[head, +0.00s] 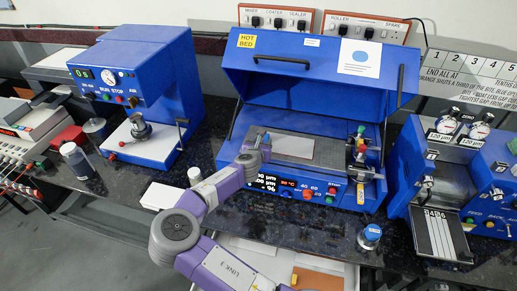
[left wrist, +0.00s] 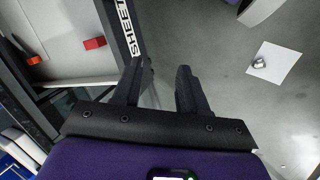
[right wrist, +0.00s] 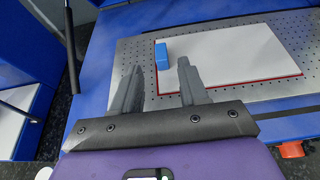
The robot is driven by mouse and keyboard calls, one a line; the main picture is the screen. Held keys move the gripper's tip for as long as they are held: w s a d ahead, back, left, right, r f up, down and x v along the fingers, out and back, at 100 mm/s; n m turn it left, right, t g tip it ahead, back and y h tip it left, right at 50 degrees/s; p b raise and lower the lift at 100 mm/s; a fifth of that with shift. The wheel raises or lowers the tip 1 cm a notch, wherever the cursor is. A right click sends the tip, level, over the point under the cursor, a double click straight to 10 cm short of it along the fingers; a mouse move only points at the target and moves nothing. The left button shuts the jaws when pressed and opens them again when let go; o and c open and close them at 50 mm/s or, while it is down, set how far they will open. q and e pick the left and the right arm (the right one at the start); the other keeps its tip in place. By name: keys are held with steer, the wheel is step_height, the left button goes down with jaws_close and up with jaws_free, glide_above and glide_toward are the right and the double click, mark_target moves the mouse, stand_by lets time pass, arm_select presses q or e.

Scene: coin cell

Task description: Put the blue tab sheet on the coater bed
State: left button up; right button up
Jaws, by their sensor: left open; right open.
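The blue tab sheet (right wrist: 225,55) is white with a blue tab (right wrist: 162,53) at its left end. It lies flat on the perforated metal coater bed (right wrist: 135,45), inside a red outline that shows along its near and right edges. In the head view the sheet (head: 295,146) is pale on the bed, under the raised blue lid. My right gripper (right wrist: 160,64) is open, with its fingertips just short of the tab in the picture; I cannot tell its height above the bed. My left gripper (left wrist: 159,65) is open and empty, away from the coater, with floor behind it.
The coater's raised lid (head: 320,75) overhangs the bed. A valve assembly (head: 360,150) stands at the bed's right. An open drawer (head: 265,262) is below the counter. A blue press (head: 130,65) is left, a roller machine (head: 445,180) right.

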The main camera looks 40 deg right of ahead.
steer(key=v, duration=0.7)
steer(key=shift+f+p, duration=0.1)
steer(key=shift+p, duration=0.2)
